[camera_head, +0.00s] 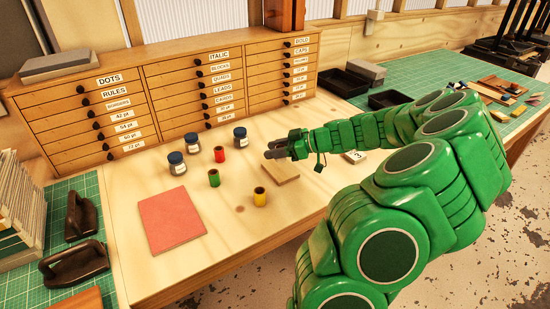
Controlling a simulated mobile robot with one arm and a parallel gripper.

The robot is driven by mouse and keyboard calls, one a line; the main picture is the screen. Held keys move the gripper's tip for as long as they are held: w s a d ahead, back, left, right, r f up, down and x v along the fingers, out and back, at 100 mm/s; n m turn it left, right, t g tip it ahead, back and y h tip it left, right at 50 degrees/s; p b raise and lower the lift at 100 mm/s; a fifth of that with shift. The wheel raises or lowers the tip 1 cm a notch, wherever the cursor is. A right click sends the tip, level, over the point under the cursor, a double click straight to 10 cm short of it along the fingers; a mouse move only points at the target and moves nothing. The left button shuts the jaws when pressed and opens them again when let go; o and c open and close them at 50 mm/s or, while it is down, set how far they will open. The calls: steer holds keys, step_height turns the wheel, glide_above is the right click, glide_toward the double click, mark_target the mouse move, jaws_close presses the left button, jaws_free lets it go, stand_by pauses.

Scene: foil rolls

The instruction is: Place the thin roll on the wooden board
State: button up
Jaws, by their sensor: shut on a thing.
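My green arm reaches in from the right. My gripper (278,149) is above the far edge of the small wooden board (283,173), shut on a small greyish piece that looks like the thin roll (273,154). The fingers hide much of it, and its colour and exact tilt are hard to tell. The board lies flat on the pale worktop with its visible top bare. I cannot tell how high the held piece is above it. A yellow roll (260,197), a green roll (214,178) and a red roll (219,155) stand upright on the worktop left of the board.
Several blue-lidded jars (193,143) stand behind the rolls. A pink sheet (171,218) lies at the left. Black trays (389,99) and a drawer cabinet (182,85) stand behind. The worktop's front is clear.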

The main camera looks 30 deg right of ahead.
steer(key=shift+w+d+f, duration=0.15)
steer(key=shift+w+f, duration=0.1)
steer(key=shift+f, duration=1.55)
steer(key=shift+f, duration=0.1)
steer(key=o, duration=1.1)
